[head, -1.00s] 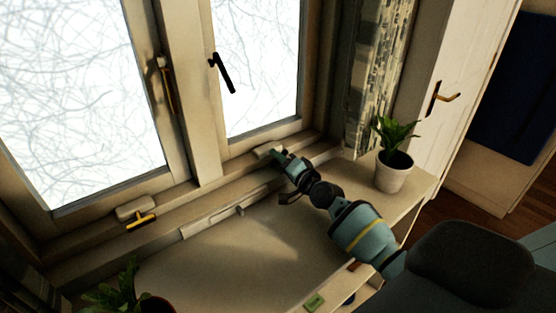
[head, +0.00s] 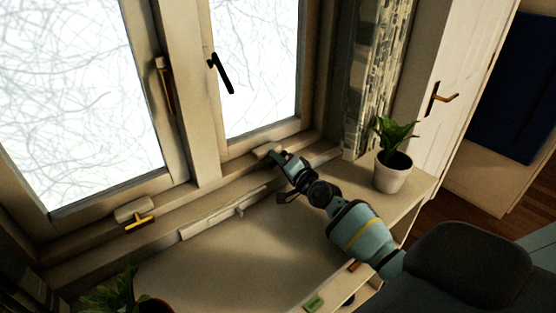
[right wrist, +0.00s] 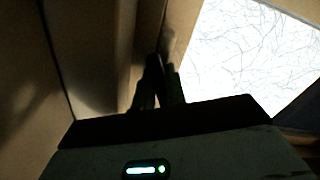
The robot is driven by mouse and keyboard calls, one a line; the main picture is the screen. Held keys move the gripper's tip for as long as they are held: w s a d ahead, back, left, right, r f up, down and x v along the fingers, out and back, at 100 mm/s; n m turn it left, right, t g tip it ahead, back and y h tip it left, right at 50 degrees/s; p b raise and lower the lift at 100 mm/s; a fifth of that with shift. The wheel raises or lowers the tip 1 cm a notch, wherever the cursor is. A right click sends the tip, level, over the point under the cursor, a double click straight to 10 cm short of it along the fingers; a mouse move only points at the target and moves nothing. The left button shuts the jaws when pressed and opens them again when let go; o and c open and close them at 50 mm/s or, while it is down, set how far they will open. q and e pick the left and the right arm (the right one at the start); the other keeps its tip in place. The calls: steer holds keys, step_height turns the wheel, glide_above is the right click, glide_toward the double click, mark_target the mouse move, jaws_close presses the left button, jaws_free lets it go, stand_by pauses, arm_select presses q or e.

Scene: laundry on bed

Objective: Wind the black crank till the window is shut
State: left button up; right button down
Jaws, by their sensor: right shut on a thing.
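My right gripper (head: 279,160) is at the foot of the right window (head: 258,65), beside a pale crank housing (head: 267,150) on the frame. It is shut on a small dark part there, which I take for the black crank; the fingers hide most of it. In the right wrist view the dark fingers (right wrist: 158,85) come together low beside the window frame, too dark to make out the crank. I cannot tell whether a gap is left at the right sash. My left gripper is not in view.
A black handle (head: 221,73) sits on the right sash. A potted plant (head: 393,170) stands right of my arm, another plant (head: 118,292) at lower left. The sill between them is mostly clear.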

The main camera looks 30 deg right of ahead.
steer(key=shift+m, duration=2.6)
steer(key=c, duration=1.4)
jaws_free()
steer(key=shift+c, duration=0.2)
